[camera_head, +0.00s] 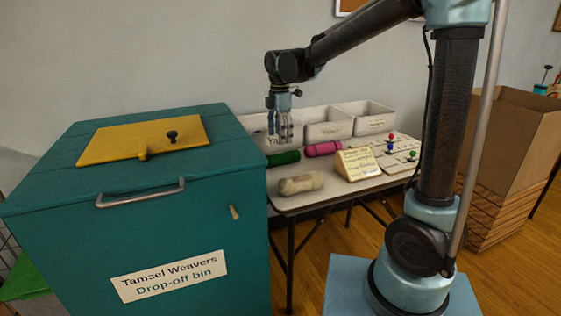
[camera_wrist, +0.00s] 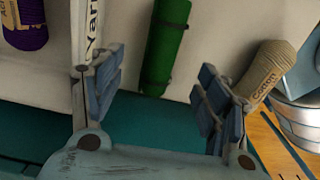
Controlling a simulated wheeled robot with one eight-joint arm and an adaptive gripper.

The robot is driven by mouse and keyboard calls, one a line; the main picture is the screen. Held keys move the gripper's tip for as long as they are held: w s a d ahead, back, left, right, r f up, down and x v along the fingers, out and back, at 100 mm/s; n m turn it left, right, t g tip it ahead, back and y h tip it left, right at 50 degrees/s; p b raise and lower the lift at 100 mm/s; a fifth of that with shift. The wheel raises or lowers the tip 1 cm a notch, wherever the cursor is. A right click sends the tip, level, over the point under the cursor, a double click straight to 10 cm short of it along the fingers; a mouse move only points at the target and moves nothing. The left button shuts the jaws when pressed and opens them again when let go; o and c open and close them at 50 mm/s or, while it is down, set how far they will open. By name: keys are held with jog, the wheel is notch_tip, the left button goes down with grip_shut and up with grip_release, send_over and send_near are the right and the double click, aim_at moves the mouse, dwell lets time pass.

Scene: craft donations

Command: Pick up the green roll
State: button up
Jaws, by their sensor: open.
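The green roll (camera_head: 283,158) lies on the table behind the teal bin, near the white bins. In the wrist view the green roll (camera_wrist: 164,50) stretches from the top edge down to a spot between my two fingers. My gripper (camera_head: 280,136) is open and points down above the green roll. In the wrist view the fingers of my gripper (camera_wrist: 158,98) stand wide apart, with nothing held between them. From the head view, part of the roll is hidden by the bin.
A beige roll (camera_head: 301,183) and a pink roll (camera_head: 323,149) lie on the table (camera_head: 322,196). A small sign (camera_head: 358,163) and a board with pegs (camera_head: 395,150) are at right. White bins (camera_head: 327,123) line the back. The teal drop-off bin (camera_head: 150,210) stands at left.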

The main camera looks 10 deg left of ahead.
aim_at(280, 153)
jog(key=shift+s+f, duration=0.15)
jog(key=shift+f, duration=2.15)
jog(key=shift+s+f, duration=0.1)
jog(key=shift+f, duration=2.2)
jog(key=shift+c, duration=0.4)
jog(key=c, duration=1.1)
